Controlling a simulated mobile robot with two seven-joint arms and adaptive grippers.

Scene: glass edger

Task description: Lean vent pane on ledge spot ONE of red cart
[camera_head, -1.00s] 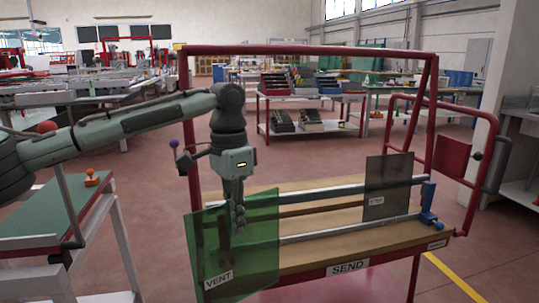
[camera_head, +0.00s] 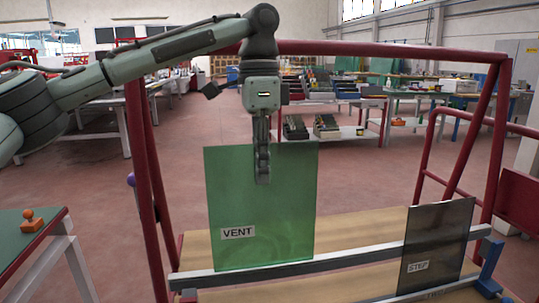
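The vent pane (camera_head: 290,215), a green see-through sheet with a VENT label, is upright in front of me. My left gripper (camera_head: 262,180) is shut on its upper edge, fingers pointing down. The pane's lower edge is close to the pale rail (camera_head: 340,256) of the red cart (camera_head: 350,48); I cannot tell whether they touch. A dark pane labelled STEP (camera_head: 440,240) leans on the cart at the right. My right gripper is out of view.
The cart's wooden deck (camera_head: 360,228) shows between the two panes. A red upright (camera_head: 142,170) stands left of the vent pane. A green-topped table (camera_head: 12,250) with an orange stamp-like object (camera_head: 32,220) is at the left. Shelves with bins stand behind.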

